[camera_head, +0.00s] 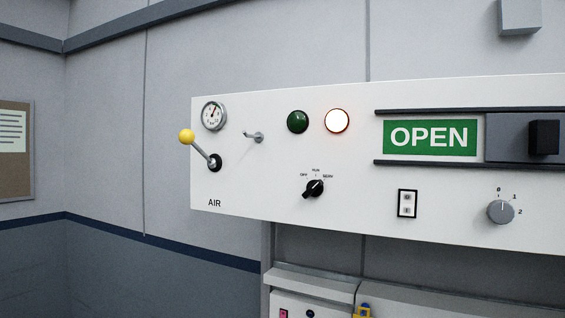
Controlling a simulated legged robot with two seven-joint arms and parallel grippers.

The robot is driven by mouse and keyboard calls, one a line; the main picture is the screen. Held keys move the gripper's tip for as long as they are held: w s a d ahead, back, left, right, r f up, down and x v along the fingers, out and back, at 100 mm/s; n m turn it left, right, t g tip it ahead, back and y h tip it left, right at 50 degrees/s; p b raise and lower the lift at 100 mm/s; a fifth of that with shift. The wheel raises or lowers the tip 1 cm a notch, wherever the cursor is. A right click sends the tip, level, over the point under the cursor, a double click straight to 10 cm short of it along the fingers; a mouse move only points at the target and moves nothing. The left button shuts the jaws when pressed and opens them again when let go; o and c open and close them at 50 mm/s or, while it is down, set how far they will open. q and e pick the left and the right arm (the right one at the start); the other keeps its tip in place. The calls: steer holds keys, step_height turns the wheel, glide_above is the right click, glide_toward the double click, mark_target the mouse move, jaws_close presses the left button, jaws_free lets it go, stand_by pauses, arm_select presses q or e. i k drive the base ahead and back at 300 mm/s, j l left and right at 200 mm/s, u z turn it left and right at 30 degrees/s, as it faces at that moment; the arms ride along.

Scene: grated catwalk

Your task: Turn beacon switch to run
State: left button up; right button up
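A black rotary switch (313,188) sits on the white wall panel (275,205), below two round lamps. Its small labels seem to read OFF at left, RUN at the top and a blurred word like SERV at right. The knob's pointer leans to the upper right, towards the right-hand label and away from RUN. No lettering naming it as the beacon switch is readable. Neither of my grippers shows in the head view.
The panel also carries a green lamp (297,122), a lit white-orange lamp (337,121), a yellow-knobbed lever (187,137), a gauge (214,115), a small toggle (255,137), a rocker switch (407,204), a grey dial (501,212) and an OPEN sign (429,137) with a slider (543,138).

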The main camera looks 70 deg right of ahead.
mark_target(314, 188)
steer(key=z, duration=0.4)
steer(key=k+z, duration=0.15)
steer(key=z, duration=0.65)
steer(key=k+l+z, duration=0.1)
steer(key=z, duration=0.35)
